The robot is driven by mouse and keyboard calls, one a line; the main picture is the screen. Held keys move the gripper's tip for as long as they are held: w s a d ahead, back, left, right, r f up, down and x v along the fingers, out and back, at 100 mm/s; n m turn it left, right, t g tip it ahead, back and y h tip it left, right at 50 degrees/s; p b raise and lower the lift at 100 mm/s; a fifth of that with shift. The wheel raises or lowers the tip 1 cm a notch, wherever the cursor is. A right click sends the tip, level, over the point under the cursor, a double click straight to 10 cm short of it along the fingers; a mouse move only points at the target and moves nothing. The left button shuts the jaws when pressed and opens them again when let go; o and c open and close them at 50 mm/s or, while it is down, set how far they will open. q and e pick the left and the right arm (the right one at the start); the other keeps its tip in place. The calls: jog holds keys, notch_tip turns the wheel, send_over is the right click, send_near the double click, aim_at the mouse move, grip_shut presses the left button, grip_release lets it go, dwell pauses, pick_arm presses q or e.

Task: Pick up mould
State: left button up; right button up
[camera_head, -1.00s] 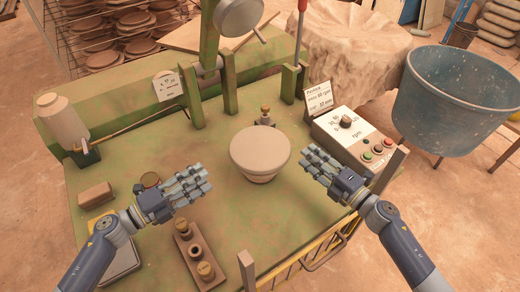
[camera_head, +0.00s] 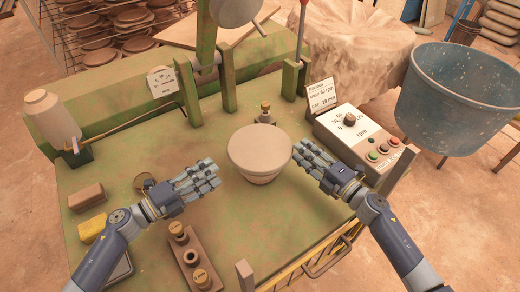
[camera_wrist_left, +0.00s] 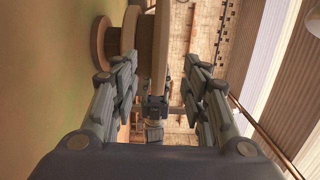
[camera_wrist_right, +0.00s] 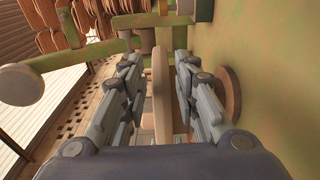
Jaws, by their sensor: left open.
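The mould (camera_head: 260,152) is a pale, round, bowl-like piece standing upright on the green table, its wide flat top up. My left gripper (camera_head: 216,176) is open and empty, a short gap to the left of the mould. My right gripper (camera_head: 297,151) is open, close against the mould's right side; I cannot tell whether it touches. In the right wrist view the mould's edge (camera_wrist_right: 162,88) shows beyond and between the spread fingers. In the left wrist view the mould (camera_wrist_left: 146,40) lies ahead, partly behind the left finger. Its underside is mostly hidden.
A control box (camera_head: 357,135) stands right of the mould. A brown block with brass knobs (camera_head: 191,257), a yellow sponge (camera_head: 92,229) and a brown brick (camera_head: 86,196) lie at the left front. Green posts and the machine's arm (camera_head: 207,45) rise behind. A blue tub (camera_head: 462,105) stands at right.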

aim_at(232, 161)
pick_arm(q)
jog(key=x, duration=0.8)
pick_arm(e)
jog(key=x, duration=0.8)
pick_arm(q)
jog(key=c, duration=0.7)
pick_arm(e)
grip_shut()
pick_arm(q)
grip_shut()
